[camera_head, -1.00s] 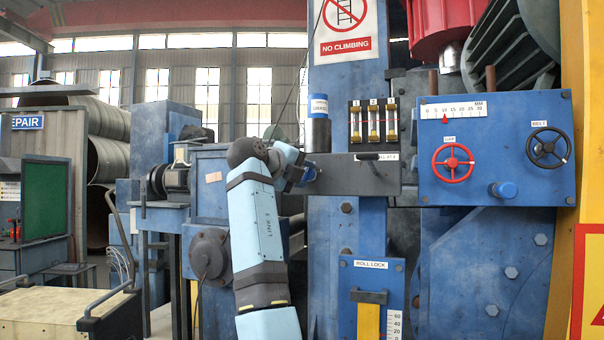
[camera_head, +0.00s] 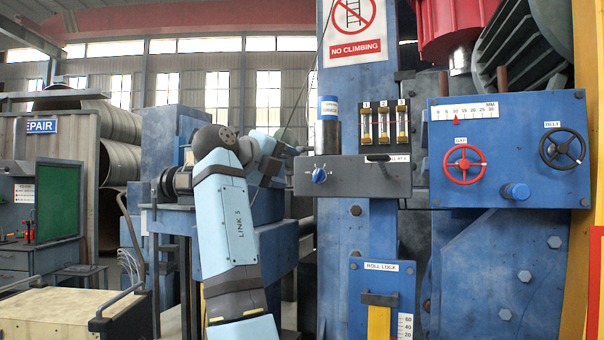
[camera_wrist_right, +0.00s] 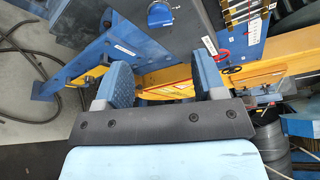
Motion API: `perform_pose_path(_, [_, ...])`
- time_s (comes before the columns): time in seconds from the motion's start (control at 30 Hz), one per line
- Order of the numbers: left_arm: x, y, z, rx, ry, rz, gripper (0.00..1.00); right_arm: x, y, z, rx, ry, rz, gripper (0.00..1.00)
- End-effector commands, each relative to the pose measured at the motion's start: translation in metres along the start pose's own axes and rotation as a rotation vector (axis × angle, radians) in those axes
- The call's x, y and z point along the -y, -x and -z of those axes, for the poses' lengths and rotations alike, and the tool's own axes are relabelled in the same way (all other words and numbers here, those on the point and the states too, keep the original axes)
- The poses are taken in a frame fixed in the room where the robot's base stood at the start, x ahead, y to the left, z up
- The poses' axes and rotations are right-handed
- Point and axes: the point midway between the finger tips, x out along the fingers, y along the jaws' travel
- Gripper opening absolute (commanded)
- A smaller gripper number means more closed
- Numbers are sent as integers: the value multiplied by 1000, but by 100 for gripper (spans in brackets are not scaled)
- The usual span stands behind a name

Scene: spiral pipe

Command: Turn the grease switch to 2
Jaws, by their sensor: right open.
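The grease switch is a small blue knob (camera_head: 319,175) on the left part of a grey panel (camera_head: 340,189). White marks are around it, too small to read, so I cannot tell its setting. It also shows at the top of the right wrist view (camera_wrist_right: 159,13). My right gripper (camera_head: 287,150) is left of the knob, apart from it, and partly hidden by my wrist in the head view. In the right wrist view its two blue fingers (camera_wrist_right: 160,80) are spread with nothing between them. My left gripper is not in view.
A dark grease cylinder (camera_head: 328,130) and glass gauges (camera_head: 385,124) stand above the panel, with a black lever (camera_head: 378,158) to the right. A red handwheel (camera_head: 464,164) and a black one (camera_head: 562,148) are further right. The roll lock (camera_head: 381,298) is below.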

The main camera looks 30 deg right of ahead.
Motion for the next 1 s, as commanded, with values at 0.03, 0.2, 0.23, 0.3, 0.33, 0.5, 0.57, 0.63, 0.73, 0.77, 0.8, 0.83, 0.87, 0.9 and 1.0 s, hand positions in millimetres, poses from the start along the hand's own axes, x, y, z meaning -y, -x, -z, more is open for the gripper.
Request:
perform_pose_path(0.03, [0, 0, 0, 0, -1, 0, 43, 0, 11, 0, 2, 0, -1, 64])
perform_pose_path(0.2, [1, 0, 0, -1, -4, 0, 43, 0, 35, 0, 1, 0, -1, 64])
perform_pose_path(0.23, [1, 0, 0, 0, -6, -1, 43, 0, 37, 0, 1, 0, -1, 64])
perform_pose_path(0.3, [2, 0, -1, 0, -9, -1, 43, 0, 42, 0, 1, 0, 0, 64])
perform_pose_path(0.33, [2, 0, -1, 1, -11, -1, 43, 0, 43, 0, 1, 0, 1, 64])
perform_pose_path(0.5, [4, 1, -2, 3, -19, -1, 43, 0, 44, 0, 0, 0, 1, 64])
perform_pose_path(0.57, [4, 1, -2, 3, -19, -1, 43, 0, 44, 0, 0, 0, 1, 64])
perform_pose_path(0.63, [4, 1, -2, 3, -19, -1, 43, 0, 44, 0, 0, 0, 1, 64])
perform_pose_path(0.73, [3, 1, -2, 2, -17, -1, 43, 0, 44, 0, 0, 0, 1, 64])
perform_pose_path(0.77, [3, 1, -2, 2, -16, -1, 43, 0, 44, 0, 0, 0, 0, 64])
perform_pose_path(0.8, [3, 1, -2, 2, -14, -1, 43, 0, 44, 0, 0, 0, 1, 64])
perform_pose_path(0.83, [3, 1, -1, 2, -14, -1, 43, 0, 44, 0, 0, 0, 0, 64])
perform_pose_path(0.87, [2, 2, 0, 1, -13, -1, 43, 2, 44, 0, 0, 0, 1, 64])
perform_pose_path(0.9, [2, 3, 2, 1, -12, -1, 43, 4, 45, -2, 0, 0, 1, 64])
perform_pose_path(1.0, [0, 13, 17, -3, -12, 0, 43, 22, 48, -9, 0, -1, 1, 64])
